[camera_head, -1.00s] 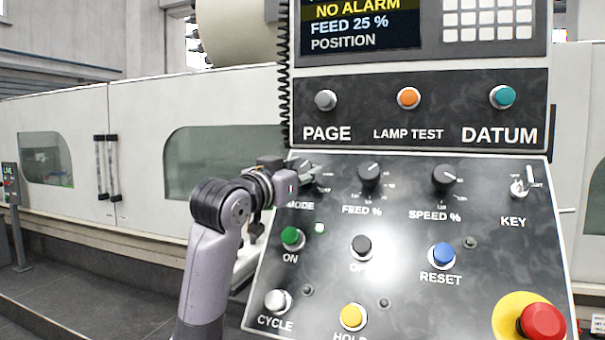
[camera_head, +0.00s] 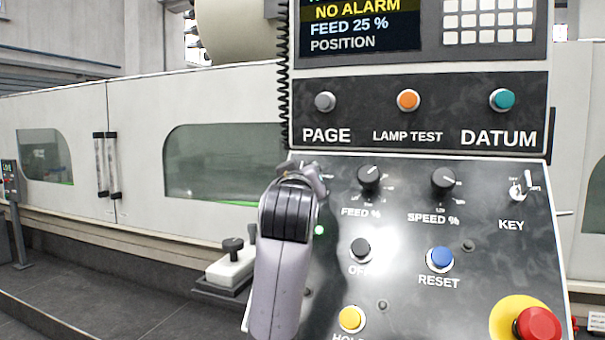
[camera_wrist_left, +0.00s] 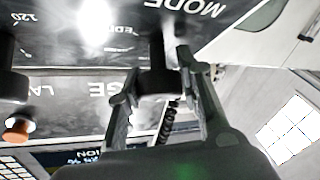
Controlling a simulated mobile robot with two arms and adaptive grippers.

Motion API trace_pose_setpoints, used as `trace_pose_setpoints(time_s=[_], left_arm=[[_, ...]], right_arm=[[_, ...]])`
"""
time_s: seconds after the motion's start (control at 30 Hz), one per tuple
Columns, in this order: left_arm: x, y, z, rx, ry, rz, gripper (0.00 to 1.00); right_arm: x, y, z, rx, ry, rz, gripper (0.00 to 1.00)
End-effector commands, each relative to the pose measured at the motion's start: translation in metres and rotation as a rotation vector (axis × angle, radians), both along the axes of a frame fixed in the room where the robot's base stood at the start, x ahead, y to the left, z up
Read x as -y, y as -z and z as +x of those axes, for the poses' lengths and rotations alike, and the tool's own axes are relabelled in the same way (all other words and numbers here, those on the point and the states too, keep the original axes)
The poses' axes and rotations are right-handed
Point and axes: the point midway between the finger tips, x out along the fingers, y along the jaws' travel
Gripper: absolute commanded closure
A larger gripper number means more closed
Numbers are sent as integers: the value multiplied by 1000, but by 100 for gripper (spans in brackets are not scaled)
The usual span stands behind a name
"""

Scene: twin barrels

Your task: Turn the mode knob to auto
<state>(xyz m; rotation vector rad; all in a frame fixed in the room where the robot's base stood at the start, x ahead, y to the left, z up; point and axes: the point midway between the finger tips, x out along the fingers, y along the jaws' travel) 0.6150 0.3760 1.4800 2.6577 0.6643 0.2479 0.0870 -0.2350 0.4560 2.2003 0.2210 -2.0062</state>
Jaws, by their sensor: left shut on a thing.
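The black mode knob (camera_wrist_left: 157,72) shows in the left wrist view, beside the upside-down MODE label (camera_wrist_left: 187,8). My left gripper (camera_wrist_left: 158,82) has one finger on each side of the knob and is shut on it. In the head view my left arm covers the knob and its label, so its pointer and mode marks cannot be read. Only part of my left gripper (camera_head: 307,172) shows there, at the panel's upper left. My right gripper is not in view.
The feed knob (camera_head: 369,178) and speed knob (camera_head: 444,179) sit to the right, then the key switch (camera_head: 519,188). A red emergency button (camera_head: 538,324) stands lower right.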

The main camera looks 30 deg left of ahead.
Motion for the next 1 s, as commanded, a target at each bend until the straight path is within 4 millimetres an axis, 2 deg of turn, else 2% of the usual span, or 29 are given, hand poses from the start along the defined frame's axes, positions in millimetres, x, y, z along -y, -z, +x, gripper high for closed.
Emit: trace_pose_setpoints(time_s=[0.47, 0.5, 0.8, 1.0], left_arm=[[0, 1, 0, 1, -8, -12, 95], [0, 1, 0, 2, -8, -11, 64], [0, 0, 0, 1, -8, -10, 46], [0, 0, 0, 2, -8, -10, 46]], right_arm=[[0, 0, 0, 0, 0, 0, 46], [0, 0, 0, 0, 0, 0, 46], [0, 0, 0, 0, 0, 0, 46], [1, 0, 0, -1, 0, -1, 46]])
